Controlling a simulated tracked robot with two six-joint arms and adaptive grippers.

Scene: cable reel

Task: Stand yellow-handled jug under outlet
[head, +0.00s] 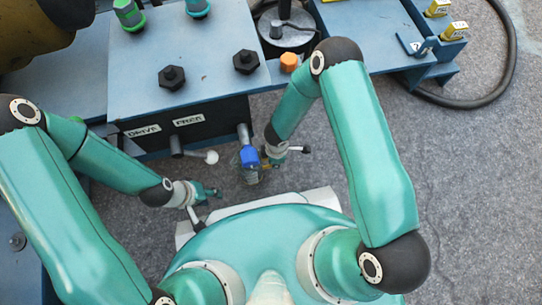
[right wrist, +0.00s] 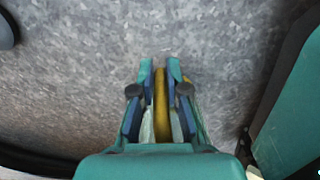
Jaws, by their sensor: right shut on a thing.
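My right gripper (head: 268,160) is shut on the yellow handle (right wrist: 161,100), which stands between its two fingers in the right wrist view. In the head view the gripper is beside a small blue-topped vessel (head: 249,157), apparently the jug, with a bit of yellow at the fingers. The jug is close below the grey outlet pipe (head: 243,133) on the front of the blue machine. I cannot tell whether it rests on the ground or hangs above it. My left gripper (head: 212,192) is low at the left, apart from the jug; its fingers are too small to read.
A lever with a white ball knob (head: 211,157) sticks out of the machine front, left of the outlet, below the labels "DRIVE" and "FREE" (head: 188,121). Black knobs (head: 172,77) and an orange cap (head: 289,62) sit on top. Grey ground at right (head: 480,190) is clear.

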